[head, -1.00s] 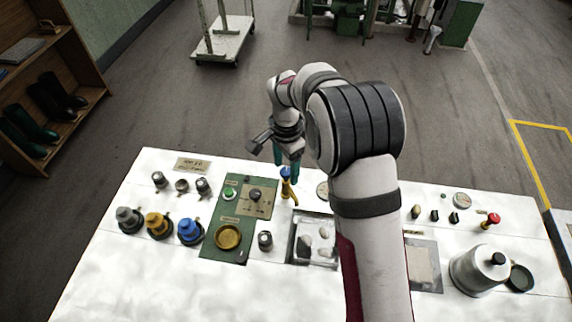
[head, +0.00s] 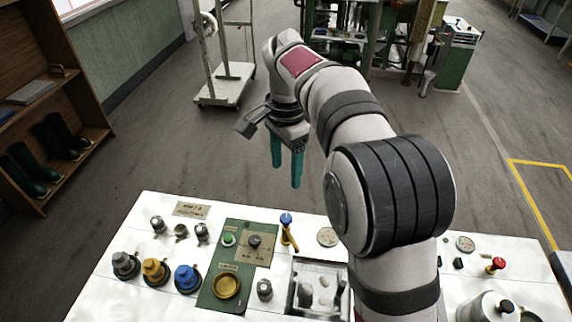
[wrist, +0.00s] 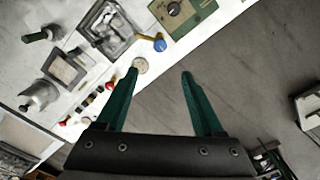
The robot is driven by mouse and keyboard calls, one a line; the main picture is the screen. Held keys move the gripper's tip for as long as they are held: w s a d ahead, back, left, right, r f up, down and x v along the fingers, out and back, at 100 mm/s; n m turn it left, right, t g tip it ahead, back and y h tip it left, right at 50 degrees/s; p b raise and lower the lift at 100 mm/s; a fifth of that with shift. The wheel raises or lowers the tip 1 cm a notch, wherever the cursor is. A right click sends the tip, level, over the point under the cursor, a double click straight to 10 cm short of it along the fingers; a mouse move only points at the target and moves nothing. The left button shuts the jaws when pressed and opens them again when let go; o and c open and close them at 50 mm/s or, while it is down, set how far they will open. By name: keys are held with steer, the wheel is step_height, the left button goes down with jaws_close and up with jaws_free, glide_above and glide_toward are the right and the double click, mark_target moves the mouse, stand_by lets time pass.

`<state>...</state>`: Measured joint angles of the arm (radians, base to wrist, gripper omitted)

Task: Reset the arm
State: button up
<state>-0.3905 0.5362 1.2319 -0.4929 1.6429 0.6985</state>
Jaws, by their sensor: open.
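My gripper (head: 286,172) has two teal fingers, spread apart with nothing between them. In the head view it hangs above and beyond the back edge of the white table (head: 120,262), over the grey floor. In the wrist view the gripper (wrist: 160,76) shows both fingers apart, with the table's edge running diagonally behind them. The blue-topped brass valve (head: 288,230) stands on the table, below and apart from the fingers. It also shows in the wrist view as a blue knob (wrist: 159,45).
A trolley (head: 221,88), a shelf (head: 75,110) with boots and green machinery stand around open floor.

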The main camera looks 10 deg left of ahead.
steer(key=s+d+r+n, duration=0.1)
steer(key=s+d+r, duration=0.2)
steer(key=s+d, duration=0.45)
steer(key=s+d+f+n, duration=0.1)
steer(key=s+d+f, duration=0.1)
steer(key=s, duration=0.5)
steer(key=s+d+f+y, duration=0.1)
steer(key=s+d+f, duration=0.1)
steer(key=s, duration=0.5)
steer(key=s+d+f+n, duration=0.1)
steer(key=s+d+f, duration=0.1)
steer(key=s, duration=0.6)
steer(key=shift+d+f+n+y, duration=0.2)
steer(key=shift+d+n+y, duration=0.1)
steer(key=shift+y, duration=0.1)
